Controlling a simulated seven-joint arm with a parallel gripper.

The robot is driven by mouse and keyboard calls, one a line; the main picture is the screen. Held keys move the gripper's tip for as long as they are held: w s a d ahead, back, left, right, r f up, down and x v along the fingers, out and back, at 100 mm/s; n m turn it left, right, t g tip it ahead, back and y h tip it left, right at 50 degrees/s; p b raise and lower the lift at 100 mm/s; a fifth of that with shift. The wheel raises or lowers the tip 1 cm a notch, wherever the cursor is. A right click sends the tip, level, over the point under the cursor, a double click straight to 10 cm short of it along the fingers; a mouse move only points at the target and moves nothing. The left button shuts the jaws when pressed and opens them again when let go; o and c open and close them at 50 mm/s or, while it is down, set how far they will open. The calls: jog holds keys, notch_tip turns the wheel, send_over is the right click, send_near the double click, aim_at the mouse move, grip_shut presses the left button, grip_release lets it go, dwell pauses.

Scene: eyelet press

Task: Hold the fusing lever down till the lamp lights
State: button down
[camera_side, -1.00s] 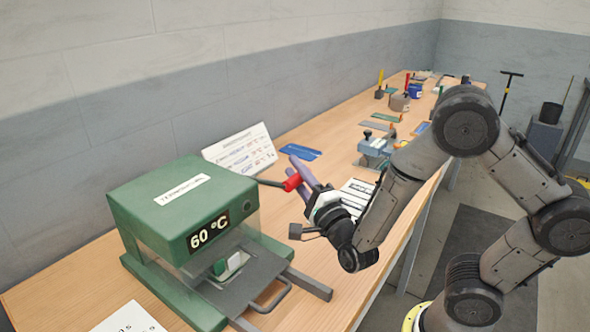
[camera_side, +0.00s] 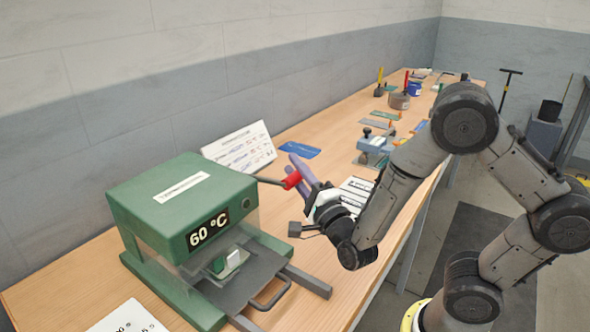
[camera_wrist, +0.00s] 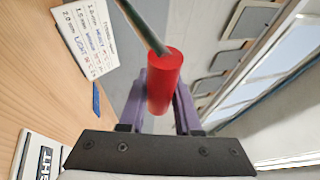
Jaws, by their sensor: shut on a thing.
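The green press (camera_side: 170,215) stands at the near left of the bench in the side view, its front label reading "60 °C". Its dark lever (camera_side: 268,181) reaches out from the press's right side and ends in a red grip (camera_side: 291,180). My gripper (camera_side: 297,172) has purple fingers shut on the red grip. In the wrist view the red grip (camera_wrist: 165,80) lies between the fingers, with the lever's rod running up and left. A small round dark spot (camera_side: 246,200) on the press front may be the lamp; it looks unlit.
A grey drawer (camera_side: 240,280) with a loop handle sticks out below the press and holds a small white and green piece. A printed card (camera_side: 240,148) leans behind the lever, beside a blue sheet (camera_side: 300,150). Tools and parts fill the bench's far end.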

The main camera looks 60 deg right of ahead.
jog(key=shift+s+d, duration=0.15)
jog(key=shift+d, duration=0.05)
jog(key=c, duration=0.6)
grip_release()
jog(key=shift+a, duration=0.1)
jog(key=v, duration=1.3)
jog(key=shift+s+a, duration=0.2)
jog(key=shift+s, duration=0.15)
jog(key=shift+c, duration=0.4)
